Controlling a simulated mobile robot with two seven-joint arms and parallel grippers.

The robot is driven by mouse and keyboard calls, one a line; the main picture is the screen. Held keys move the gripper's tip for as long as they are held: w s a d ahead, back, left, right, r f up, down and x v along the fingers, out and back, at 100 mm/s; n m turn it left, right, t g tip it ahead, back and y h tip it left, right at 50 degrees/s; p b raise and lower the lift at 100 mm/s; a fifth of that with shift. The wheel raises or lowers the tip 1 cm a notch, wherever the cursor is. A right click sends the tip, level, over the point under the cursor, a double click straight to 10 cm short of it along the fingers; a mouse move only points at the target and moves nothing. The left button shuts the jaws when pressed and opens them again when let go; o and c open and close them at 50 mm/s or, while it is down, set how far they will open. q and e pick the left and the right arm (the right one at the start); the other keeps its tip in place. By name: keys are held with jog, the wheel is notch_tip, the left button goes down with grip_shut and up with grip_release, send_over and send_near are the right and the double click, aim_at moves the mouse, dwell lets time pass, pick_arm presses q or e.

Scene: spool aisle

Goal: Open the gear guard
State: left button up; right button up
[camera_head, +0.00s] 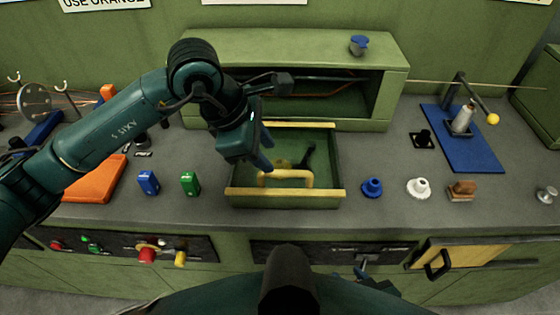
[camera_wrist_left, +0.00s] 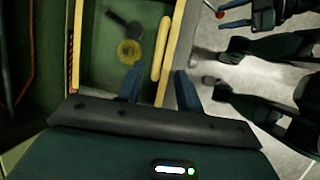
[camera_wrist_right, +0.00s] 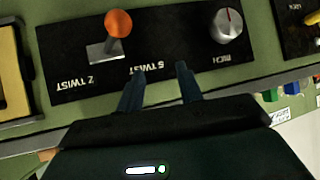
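No part is labelled as the gear guard. A yellow-edged panel (camera_head: 470,255) with a black handle (camera_head: 437,264) is in the cabinet front at lower right and may be it; it looks closed. My right gripper (camera_wrist_right: 160,74) is open and empty, facing the twist control panel (camera_wrist_right: 165,60).
An orange-knobbed lever (camera_wrist_right: 118,24) and an inch knob (camera_wrist_right: 228,25) are before my right gripper. Blue (camera_head: 148,182) and green (camera_head: 190,183) blocks stand left of the drawer. Blue (camera_head: 372,188) and white (camera_head: 418,188) parts stand right of it.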

aim_at(283, 172)
pick_arm(q)
jog(key=p+x, duration=0.1)
jog(key=x, duration=0.6)
jog(key=shift+c, duration=0.6)
grip_shut()
